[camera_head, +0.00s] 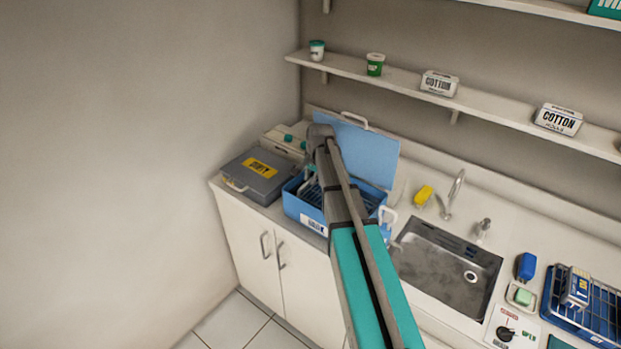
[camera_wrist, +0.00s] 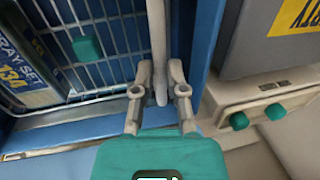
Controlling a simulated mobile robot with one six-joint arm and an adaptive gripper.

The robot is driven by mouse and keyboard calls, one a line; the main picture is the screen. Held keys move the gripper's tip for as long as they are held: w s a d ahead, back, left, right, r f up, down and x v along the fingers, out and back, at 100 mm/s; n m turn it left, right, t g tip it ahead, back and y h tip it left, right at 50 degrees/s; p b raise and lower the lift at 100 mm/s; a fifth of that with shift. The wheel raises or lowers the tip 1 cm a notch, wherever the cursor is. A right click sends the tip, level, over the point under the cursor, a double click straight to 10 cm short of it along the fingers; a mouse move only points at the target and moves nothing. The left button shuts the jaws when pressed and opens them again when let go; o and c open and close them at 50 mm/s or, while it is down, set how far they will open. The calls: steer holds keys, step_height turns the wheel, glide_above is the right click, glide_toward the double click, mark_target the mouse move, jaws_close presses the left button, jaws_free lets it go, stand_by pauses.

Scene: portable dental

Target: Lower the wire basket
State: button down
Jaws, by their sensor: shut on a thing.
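The wire basket (camera_wrist: 112,72) shows in the wrist view as a grid of thin metal bars inside the blue tub (camera_wrist: 203,40). A pack marked "TRAY SET" (camera_wrist: 22,60) lies in the basket at the left. My gripper (camera_wrist: 160,84) is shut on the basket's upright pale handle (camera_wrist: 157,35) near the tub's edge. In the head view the tub (camera_head: 305,223) stands on the counter with its blue lid (camera_head: 358,152) raised behind it. My arm hides much of the tub and basket there; how deep the basket sits is hard to tell.
A grey case with a yellow label (camera_head: 252,176) stands close left of the tub. A pale unit with teal knobs (camera_head: 283,140) is behind it. The sink (camera_head: 445,268) and faucet (camera_head: 454,192) lie to the right. A shelf (camera_head: 415,85) runs above the counter.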

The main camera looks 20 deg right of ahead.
steer(key=shift+s+f, duration=0.1)
steer(key=shift+f, duration=0.4)
steer(key=c, duration=0.7)
jaws_free()
step_height(320, 180, up, 8)
steer(key=p, duration=0.7)
steer(key=shift+p, duration=0.4)
step_height(320, 180, up, 13)
steer(key=s+d+p, duration=0.2)
steer(key=p, duration=1.1)
steer(key=shift+s+a+f+n+g+h+b, duration=0.25)
steer(key=shift+s+a+f+n+b, duration=1.5)
steer(key=shift+s, duration=2.05)
steer(key=shift+s+a+f+n+g+h+b, duration=0.15)
steer(key=shift+s+a+f+n+g+b, duration=0.2)
steer(key=shift+s+a+f+n+b, duration=1.55)
steer(key=shift+s+a+f+n+g+h+b, duration=0.25)
steer(key=shift+s+a+f+n+b, duration=0.45)
steer(key=shift+s+a+n, duration=3.4)
